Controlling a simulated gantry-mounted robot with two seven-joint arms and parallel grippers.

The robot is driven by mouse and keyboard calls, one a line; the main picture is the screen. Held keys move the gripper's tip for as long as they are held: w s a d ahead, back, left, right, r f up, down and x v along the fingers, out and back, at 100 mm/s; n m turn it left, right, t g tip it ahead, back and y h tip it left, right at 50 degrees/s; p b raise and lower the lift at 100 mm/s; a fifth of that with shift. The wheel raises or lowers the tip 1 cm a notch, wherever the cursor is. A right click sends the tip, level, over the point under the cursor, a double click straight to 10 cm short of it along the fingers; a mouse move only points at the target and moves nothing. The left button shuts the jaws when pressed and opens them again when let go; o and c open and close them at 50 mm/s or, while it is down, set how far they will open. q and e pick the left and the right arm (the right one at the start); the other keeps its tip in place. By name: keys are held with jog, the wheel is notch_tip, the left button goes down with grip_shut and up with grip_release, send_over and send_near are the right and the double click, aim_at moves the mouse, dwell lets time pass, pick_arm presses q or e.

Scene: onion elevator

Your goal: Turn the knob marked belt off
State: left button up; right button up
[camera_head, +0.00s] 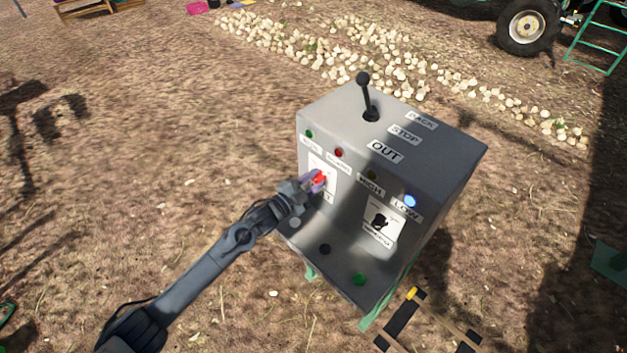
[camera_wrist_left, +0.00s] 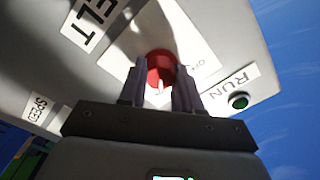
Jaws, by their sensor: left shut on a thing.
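The grey control box (camera_head: 340,120) stands in the middle of the head view. A red knob (camera_head: 320,179) sits on a white plate on its front left, and my left gripper (camera_head: 312,183) is at it. In the left wrist view the red knob (camera_wrist_left: 161,70) lies between the two fingers of my left gripper (camera_wrist_left: 160,88), which are closed on its sides. A white pointer line shows on the knob. The label BELT (camera_wrist_left: 95,20) and the label RUN (camera_wrist_left: 230,90) are beside it. My right gripper is not in view.
A black knob (camera_head: 379,221) is on the right plate of the box, with a lit blue lamp (camera_head: 410,201) above it. A black lever (camera_head: 366,95) stands on top. Onions (camera_head: 330,60) lie on the ground behind, near a wheel (camera_head: 526,26).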

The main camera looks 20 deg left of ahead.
pick_arm(q)
jog(key=n, duration=0.4)
jog(key=shift+r+p, duration=0.1)
jog(key=shift+p, duration=0.3)
jog(key=n+p, duration=0.1)
jog(key=n, duration=0.3)
jog(key=shift+n, duration=0.4)
jog(key=n+p, duration=0.1)
jog(key=n, duration=0.3)
jog(key=shift+w+n+p, duration=0.1)
jog(key=shift+n+p, duration=0.4)
jog(key=shift+n, duration=1.3)
jog(key=shift+a, duration=0.1)
jog(key=o, duration=1.1)
jog(key=shift+c, duration=0.2)
